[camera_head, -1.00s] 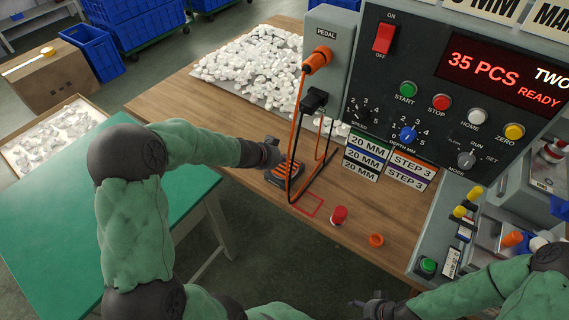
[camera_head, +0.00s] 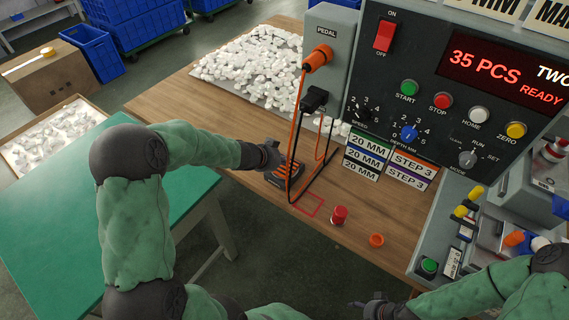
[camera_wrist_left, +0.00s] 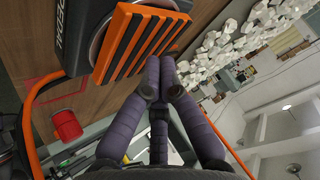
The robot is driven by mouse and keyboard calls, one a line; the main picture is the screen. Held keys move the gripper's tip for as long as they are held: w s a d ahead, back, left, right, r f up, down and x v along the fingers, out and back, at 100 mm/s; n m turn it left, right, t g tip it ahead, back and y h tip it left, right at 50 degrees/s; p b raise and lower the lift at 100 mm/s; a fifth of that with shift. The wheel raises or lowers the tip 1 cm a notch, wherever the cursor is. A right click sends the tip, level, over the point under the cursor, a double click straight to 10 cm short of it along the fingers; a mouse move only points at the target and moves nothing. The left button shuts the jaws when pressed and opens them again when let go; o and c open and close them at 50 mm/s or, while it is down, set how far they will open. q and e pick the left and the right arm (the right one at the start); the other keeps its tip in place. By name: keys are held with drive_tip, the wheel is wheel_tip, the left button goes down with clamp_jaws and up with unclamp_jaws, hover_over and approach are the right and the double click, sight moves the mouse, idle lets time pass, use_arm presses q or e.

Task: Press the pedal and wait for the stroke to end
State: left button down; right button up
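The pedal (camera_head: 287,173) is a dark block with orange ribs on the wooden table, left of the red outlined square. My left gripper (camera_head: 274,155) is at the pedal's upper left side. In the left wrist view the ribbed pedal face (camera_wrist_left: 140,45) fills the upper middle, and the left fingertips (camera_wrist_left: 165,82) lie together at its edge; whether they touch it I cannot tell. The fingers look shut with nothing between them. The machine's display (camera_head: 505,72) reads "35 PCS" and "READY". My right gripper (camera_head: 375,305) is low at the bottom, its fingers too small to judge.
An orange cable (camera_head: 297,120) and a black cable run from the pedal box (camera_head: 330,45) down by the pedal. White parts (camera_head: 258,65) are heaped behind.

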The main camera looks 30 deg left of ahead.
use_arm(q)
drive_tip(key=shift+f, duration=0.35)
idle(0.3)
drive_tip(key=shift+r+p, duration=0.85)
drive_tip(key=shift+r, duration=0.05)
